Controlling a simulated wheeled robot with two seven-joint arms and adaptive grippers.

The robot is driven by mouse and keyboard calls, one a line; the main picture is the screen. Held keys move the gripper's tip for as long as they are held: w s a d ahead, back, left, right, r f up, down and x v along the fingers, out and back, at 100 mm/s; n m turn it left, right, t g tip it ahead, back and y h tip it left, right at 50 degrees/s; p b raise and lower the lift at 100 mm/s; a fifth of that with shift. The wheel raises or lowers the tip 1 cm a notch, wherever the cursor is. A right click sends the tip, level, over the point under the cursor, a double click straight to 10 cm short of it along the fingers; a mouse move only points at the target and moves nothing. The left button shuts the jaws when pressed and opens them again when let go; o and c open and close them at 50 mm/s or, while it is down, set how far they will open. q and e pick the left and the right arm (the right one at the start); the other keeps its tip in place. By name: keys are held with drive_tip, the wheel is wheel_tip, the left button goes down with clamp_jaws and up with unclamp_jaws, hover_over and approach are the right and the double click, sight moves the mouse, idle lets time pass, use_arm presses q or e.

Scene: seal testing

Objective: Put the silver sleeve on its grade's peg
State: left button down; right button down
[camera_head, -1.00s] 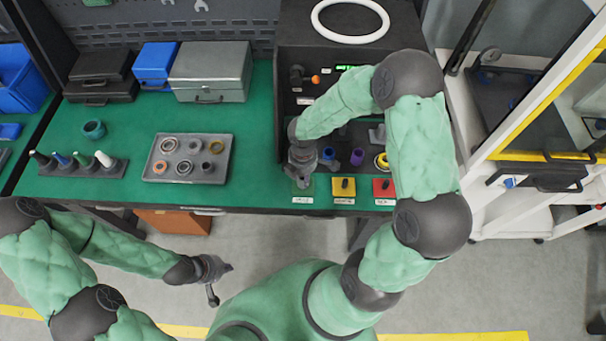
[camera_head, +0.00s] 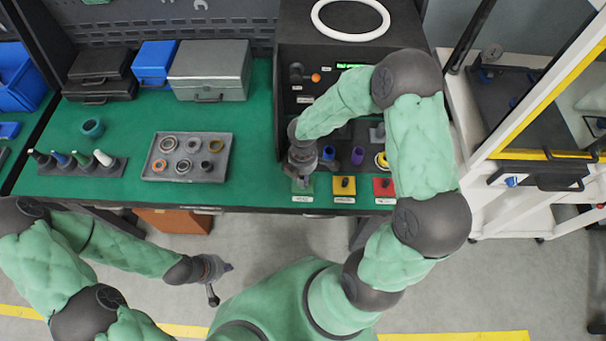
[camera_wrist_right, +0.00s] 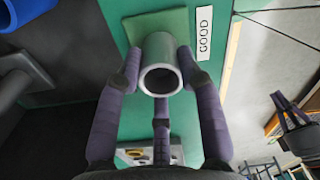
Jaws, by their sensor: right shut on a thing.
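The silver sleeve (camera_wrist_right: 159,64) is a short metallic tube. In the right wrist view it stands between the purple fingers of my right gripper (camera_wrist_right: 160,85), which is shut on it. The sleeve is over the green plate (camera_wrist_right: 178,22) labelled GOOD; its far end is against or just above that plate, and I cannot tell which. Any peg there is hidden by the sleeve. In the head view my right gripper (camera_head: 303,178) is over the green plate. My left gripper (camera_head: 222,281) is empty, its fingers spread, in front of the bench.
A yellow plate (camera_head: 337,193) and a red plate (camera_head: 378,195), each with a dark peg, stand right of the green one. A grey tray (camera_head: 224,174) holds several rings. A dark tester housing (camera_head: 292,30) stands behind. Bench between tray and plates is clear.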

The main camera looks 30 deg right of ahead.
idle(0.3)
drive_tip(key=c, duration=0.7)
unclamp_jaws()
wheel_tip(320, 180, up, 9)
drive_tip(key=p, duration=0.7)
drive_tip(key=shift+p, duration=0.35)
